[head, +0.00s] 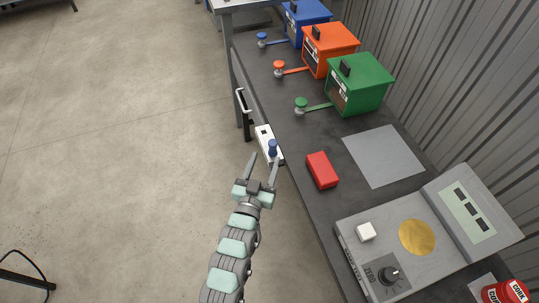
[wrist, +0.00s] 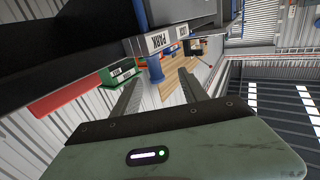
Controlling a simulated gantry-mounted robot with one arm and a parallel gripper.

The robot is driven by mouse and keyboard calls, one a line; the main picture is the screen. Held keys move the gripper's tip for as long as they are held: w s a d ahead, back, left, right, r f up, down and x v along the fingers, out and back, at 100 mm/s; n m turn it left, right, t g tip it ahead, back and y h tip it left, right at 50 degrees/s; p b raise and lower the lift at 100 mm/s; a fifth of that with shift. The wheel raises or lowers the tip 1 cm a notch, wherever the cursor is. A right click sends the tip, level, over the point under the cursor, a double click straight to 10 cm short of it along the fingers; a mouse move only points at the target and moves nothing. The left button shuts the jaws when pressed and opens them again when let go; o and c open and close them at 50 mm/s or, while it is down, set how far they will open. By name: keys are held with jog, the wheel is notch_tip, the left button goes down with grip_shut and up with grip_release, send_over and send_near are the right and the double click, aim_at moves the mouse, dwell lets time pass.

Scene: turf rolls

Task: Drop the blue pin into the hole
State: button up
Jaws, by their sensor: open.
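The blue pin (head: 272,147) stands at the near end of a white block (head: 264,132) at the left edge of the dark bench. A small dark spot shows on the block's far end; I cannot tell whether it is the hole. In the wrist view the pin (wrist: 155,69) shows ahead of my fingers, and the white block (wrist: 161,40) bears the word PARK. My gripper (head: 264,160) is open and empty, its fingertips just short of the pin and on either side of it. I cannot tell whether a finger touches it.
Blue (head: 307,20), orange (head: 331,48) and green (head: 358,83) boxes with knobbed levers stand along the bench's far part. A red block (head: 322,170) and a grey plate (head: 383,156) lie right of the pin. A grey device (head: 350,243) with a gold disc is nearer.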

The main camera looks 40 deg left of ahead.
aim_at(271, 150)
jog(key=b+x, duration=0.1)
jog(key=x, duration=0.3)
jog(key=shift+w, duration=0.2)
jog(key=shift+w+a+f, duration=0.1)
jog(key=shift+w+a, duration=0.05)
jog(key=shift+w, duration=0.35)
jog(key=b+x, duration=0.1)
jog(key=x, duration=0.3)
jog(key=shift+w+b, duration=0.25)
jog(key=shift+b, duration=0.15)
jog(key=shift+s+f, duration=0.1)
grip_shut()
